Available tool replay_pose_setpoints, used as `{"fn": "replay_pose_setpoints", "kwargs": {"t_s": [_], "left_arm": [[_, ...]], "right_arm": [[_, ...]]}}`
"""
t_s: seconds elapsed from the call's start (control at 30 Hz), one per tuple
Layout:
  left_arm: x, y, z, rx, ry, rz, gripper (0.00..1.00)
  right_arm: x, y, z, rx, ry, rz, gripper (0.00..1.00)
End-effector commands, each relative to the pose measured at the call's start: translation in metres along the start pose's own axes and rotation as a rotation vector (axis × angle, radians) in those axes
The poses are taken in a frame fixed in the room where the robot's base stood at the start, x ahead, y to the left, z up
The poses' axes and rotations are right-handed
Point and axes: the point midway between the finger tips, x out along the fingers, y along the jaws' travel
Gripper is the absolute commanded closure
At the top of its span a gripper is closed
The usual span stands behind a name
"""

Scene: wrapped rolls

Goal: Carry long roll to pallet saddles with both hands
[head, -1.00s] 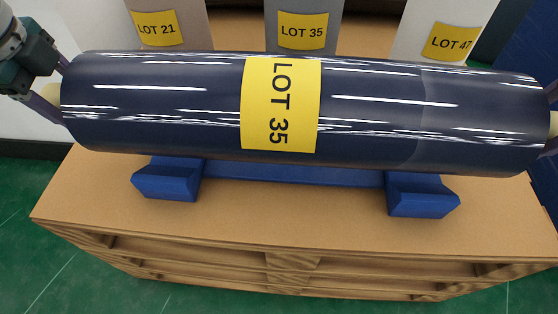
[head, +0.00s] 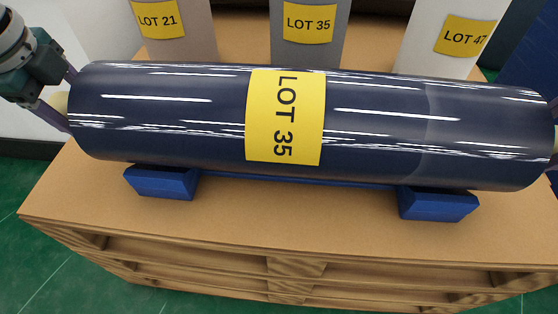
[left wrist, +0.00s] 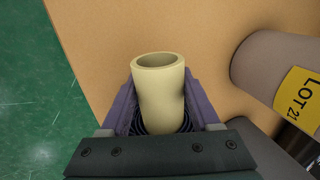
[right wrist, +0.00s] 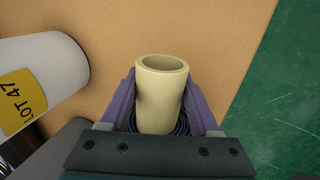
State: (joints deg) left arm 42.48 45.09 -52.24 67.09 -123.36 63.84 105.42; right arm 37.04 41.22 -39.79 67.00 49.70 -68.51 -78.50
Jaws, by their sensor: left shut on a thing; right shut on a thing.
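The long roll (head: 390,125) is wrapped in glossy dark blue film with a yellow LOT 35 label (head: 286,117). It lies nearly level across the head view, in front of and above the blue saddles, left (head: 162,183) and right (head: 438,204). It hides their upper parts, so I cannot tell whether it touches them. My left gripper (head: 62,100) is shut on the roll's cream core end (left wrist: 160,95) at left. My right gripper (head: 553,120), mostly cut off in the head view, is shut on the other core end (right wrist: 162,95).
The saddles stand on a wooden pallet (head: 300,225) with a tan top. Behind the roll are upright rolls labelled LOT 21 (head: 190,45), LOT 35 (head: 310,55) and LOT 47 (head: 425,50). Green floor (head: 60,260) shows in front.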

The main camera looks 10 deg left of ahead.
Motion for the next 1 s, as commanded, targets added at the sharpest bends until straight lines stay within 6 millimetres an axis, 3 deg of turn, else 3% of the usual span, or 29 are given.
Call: {"fn": "replay_pose_setpoints", "kwargs": {"t_s": [0.17, 0.2, 0.43, 0.77, 1.0], "left_arm": [[0.014, 0.003, 0.001, 0.0, -0.001, -0.004, 1.0], [0.012, 0.003, 0.001, 0.001, -0.002, 0.001, 0.34], [0.011, 0.003, 0.0, 0.001, -0.001, 0.001, 0.08], [0.007, 0.003, 0.0, 0.001, 0.001, -0.001, 0.07], [-0.027, 0.002, 0.001, 0.004, -0.002, -0.004, 0.07]], "right_arm": [[0.013, -0.002, 0.0, 0.002, 0.001, 0.006, 1.0], [0.012, -0.003, 0.0, 0.001, 0.0, 0.001, 0.34], [0.011, -0.003, 0.0, 0.001, 0.0, 0.0, 0.08], [0.011, -0.003, 0.0, 0.0, 0.0, 0.0, 0.07], [0.011, -0.003, 0.0, 0.0, 0.0, 0.0, 0.07]]}}
